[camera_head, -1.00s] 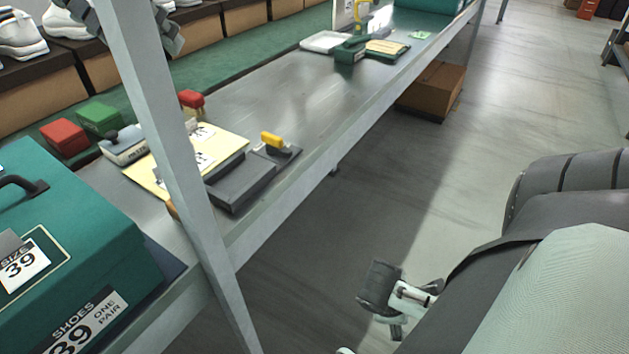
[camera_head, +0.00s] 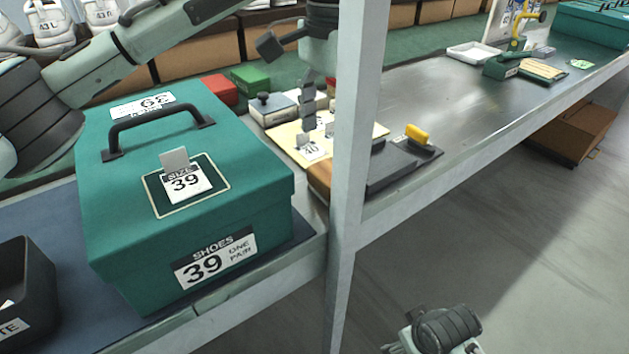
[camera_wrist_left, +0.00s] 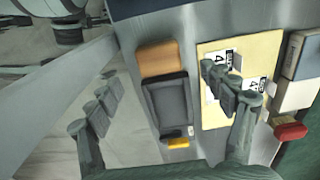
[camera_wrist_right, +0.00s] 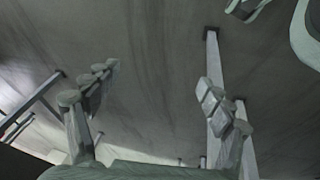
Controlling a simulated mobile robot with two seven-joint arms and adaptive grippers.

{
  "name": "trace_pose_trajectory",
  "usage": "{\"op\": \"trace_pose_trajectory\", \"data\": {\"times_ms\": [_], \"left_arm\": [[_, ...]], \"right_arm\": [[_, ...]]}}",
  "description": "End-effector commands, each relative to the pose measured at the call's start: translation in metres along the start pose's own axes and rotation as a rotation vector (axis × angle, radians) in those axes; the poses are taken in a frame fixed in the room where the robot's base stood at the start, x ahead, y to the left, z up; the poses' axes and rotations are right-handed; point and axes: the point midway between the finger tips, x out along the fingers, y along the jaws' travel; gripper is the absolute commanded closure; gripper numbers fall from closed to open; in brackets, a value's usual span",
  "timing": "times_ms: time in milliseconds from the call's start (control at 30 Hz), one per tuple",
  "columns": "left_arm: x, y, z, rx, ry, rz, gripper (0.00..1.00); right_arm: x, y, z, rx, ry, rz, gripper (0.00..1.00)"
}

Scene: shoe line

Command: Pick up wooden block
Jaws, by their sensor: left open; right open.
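The wooden block (camera_head: 319,176) lies on the metal bench beside the dark tray, partly hidden behind the upright post in the head view. In the left wrist view the block (camera_wrist_left: 158,57) is an orange-brown piece at one end of the tray. My left gripper (camera_head: 310,115) is above the bench near the yellow sheet, partly cut off by the post.
The upright post (camera_head: 352,130) stands in front of the block. A teal shoe box (camera_head: 110,215) fills the left. The dark tray (camera_wrist_left: 166,103), yellow-handled stamp (camera_head: 418,135), yellow sheet (camera_wrist_left: 240,55) and red and green pieces (camera_head: 250,81) crowd the area.

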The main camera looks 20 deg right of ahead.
Motion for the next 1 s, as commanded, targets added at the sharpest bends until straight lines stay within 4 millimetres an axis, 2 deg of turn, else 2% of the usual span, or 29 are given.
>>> {"op": "trace_pose_trajectory", "data": {"times_ms": [333,600,900,1000], "left_arm": [[0.036,0.000,0.001,-0.001,-0.003,0.001,0.19],[0.073,0.001,0.002,-0.001,-0.002,0.001,0.19],[0.078,0.001,0.002,0.000,0.000,0.000,0.19],[0.078,0.001,0.002,0.000,0.000,0.000,0.31]], "right_arm": [[-0.005,0.001,0.000,0.000,0.001,0.003,0.19],[-0.011,0.002,0.000,0.000,0.004,0.006,0.19],[-0.013,0.002,-0.001,0.000,0.006,0.007,0.19],[-0.013,0.002,-0.001,-0.001,0.006,0.007,0.19]]}}
